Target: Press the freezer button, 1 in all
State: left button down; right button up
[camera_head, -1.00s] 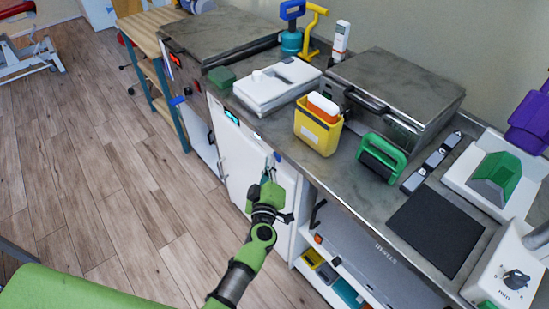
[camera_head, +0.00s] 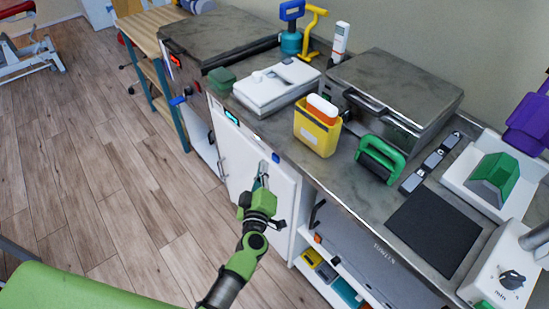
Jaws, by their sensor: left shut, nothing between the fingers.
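The freezer (camera_head: 240,160) is a white-fronted unit under the grey counter, with a small lit display (camera_head: 231,117) at the upper left of its front. A small blue spot (camera_head: 276,156) at the upper right of the front looks like a button. My left gripper (camera_head: 263,171) is shut and empty, in front of the white door, with its fingertips just below and left of that spot. I cannot tell whether the tips touch the door. The gripper partly hides the door. My right gripper is not in view.
The counter above holds a white device (camera_head: 277,86), a yellow container (camera_head: 316,133), a metal box (camera_head: 395,85) and a green-handled block (camera_head: 380,158). An open shelf (camera_head: 335,270) lies right of the freezer. Wooden floor (camera_head: 90,180) is clear at the left.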

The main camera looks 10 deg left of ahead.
pick_arm(q)
jog(key=s+a, duration=0.2)
jog(key=s, duration=0.1)
jog(key=shift+a+p, duration=0.2)
jog(key=shift+p, duration=0.15)
dwell(0.6)
jog(key=s+d+f+m+g+h, duration=0.1)
jog(key=s+f+m+g, duration=0.2)
jog(key=s+f, duration=0.5)
jog(key=s+d+f+m+g+h, duration=0.1)
jog(key=s+f+m+g+h, duration=0.2)
jog(key=f, duration=0.8)
jog(key=s+d+f+m+g, duration=0.1)
jog(key=s+f+m+g, duration=0.15)
jog(key=s+f, duration=0.6)
jog(key=s+a+f+m+g, duration=0.1)
jog(key=s+a+f+g, duration=0.1)
jog(key=s+f, duration=0.3)
jog(key=s+a+f+m+g+y, duration=0.1)
jog(key=s+f, duration=0.5)
jog(key=s, duration=0.8)
jog(key=s+a+f+m+g, duration=0.3)
jog(key=s+a+f+g, duration=0.1)
jog(key=s, duration=0.6)
jog(key=shift+a+f+y, duration=0.3)
jog(key=shift+a+f, duration=0.35)
jog(key=shift+a, duration=0.25)
jog(key=shift+g, duration=0.25)
